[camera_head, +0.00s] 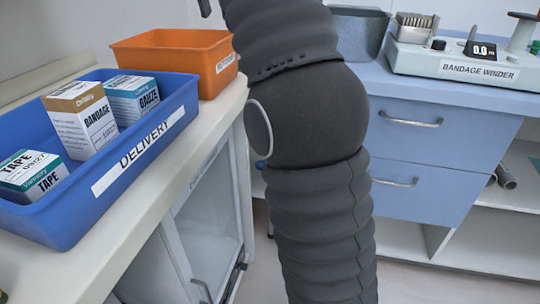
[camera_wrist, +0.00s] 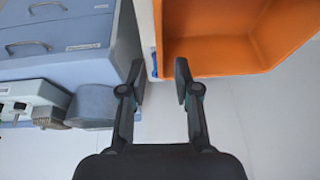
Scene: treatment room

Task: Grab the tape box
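The tape box (camera_head: 33,173) is white and green with "TAPE" printed on it. It sits at the near left end of the blue tray (camera_head: 140,178) labelled "DELIVERY", in the head view. In the same tray stand a bandage box (camera_head: 82,120) and a gauze box (camera_head: 133,97). My gripper (camera_wrist: 158,82) shows in the wrist view, with its fingers apart and nothing between them. It is by the orange bin (camera_wrist: 215,60), away from the tape box. My arm hides the gripper in the head view.
The orange bin (camera_head: 190,55) stands behind the blue tray on the white counter (camera_head: 125,225). A blue cabinet (camera_head: 440,150) carries a bandage winder (camera_head: 470,66) and a grey bin (camera_head: 357,35). Floor shows between counter and cabinet.

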